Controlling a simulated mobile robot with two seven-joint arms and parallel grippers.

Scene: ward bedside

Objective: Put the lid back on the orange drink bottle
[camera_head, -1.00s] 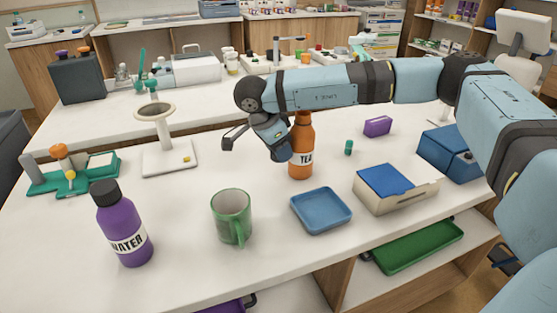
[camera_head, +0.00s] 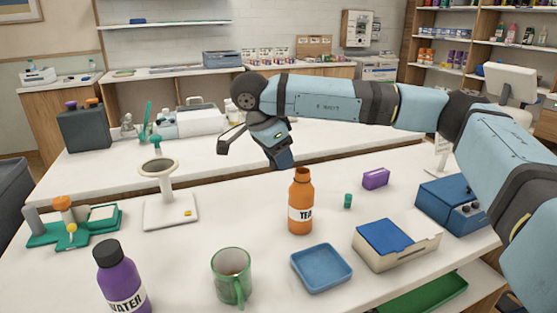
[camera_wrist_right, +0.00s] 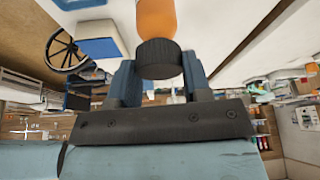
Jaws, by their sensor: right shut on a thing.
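The orange drink bottle (camera_head: 300,210), labelled TEA, stands upright on the table with a bare orange neck. My right gripper (camera_head: 287,162) is above and slightly left of it in the head view, clear of the table. In the right wrist view, the gripper (camera_wrist_right: 160,75) is shut on a dark ribbed lid (camera_wrist_right: 160,60) between its fingers. The orange bottle (camera_wrist_right: 157,17) shows just beyond the lid there; I cannot tell from that view how wide the gap is. The lid is hidden in the head view. My left gripper is not in view.
A purple water bottle (camera_head: 122,285) stands front left.

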